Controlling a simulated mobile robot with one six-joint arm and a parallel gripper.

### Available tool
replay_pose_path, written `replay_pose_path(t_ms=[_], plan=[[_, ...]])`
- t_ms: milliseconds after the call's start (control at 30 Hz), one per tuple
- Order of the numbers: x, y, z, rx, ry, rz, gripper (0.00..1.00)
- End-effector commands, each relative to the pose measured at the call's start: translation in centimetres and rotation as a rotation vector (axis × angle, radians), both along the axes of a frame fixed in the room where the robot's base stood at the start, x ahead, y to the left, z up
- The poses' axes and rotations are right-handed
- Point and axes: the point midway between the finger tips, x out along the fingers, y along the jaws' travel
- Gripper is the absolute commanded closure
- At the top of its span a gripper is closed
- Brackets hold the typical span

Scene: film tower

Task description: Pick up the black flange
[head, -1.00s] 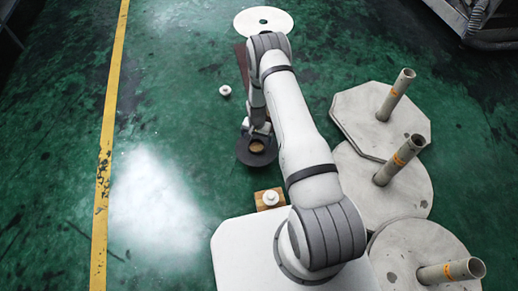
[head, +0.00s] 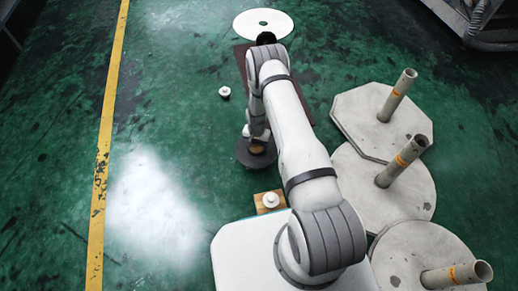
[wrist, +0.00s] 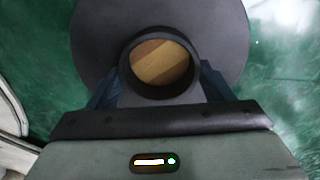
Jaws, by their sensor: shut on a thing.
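The black flange (head: 243,158) is a dark round disc with a raised collar around a central hole. In the wrist view the flange (wrist: 216,33) fills the top middle, and a wooden brown surface shows through its hole. My gripper (wrist: 160,84) is shut on the collar, with a blue finger on each side of it. In the head view my gripper (head: 256,137) is at the flange, partly hidden by my arm. I cannot tell whether the flange touches what is under it.
A wooden block with a white knobbed piece (head: 270,199) lies close in front of the flange. Another small white piece (head: 224,92) stands on the green floor. A dark brown board (head: 301,87) and a white disc (head: 250,22) lie behind. Pale plates with posts (head: 384,175) stand right.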

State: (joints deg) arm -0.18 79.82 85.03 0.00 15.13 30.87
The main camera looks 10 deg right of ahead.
Motion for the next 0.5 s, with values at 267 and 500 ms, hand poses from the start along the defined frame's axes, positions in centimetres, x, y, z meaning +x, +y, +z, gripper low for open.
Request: replay_pose_path(t_ms=[267, 500], plan=[[0.0, 0.0, 0.0, 0.000, 0.000, 0.000, 0.53], [0.0, 0.0, 1.1, 0.000, 0.000, 0.000, 0.54]])
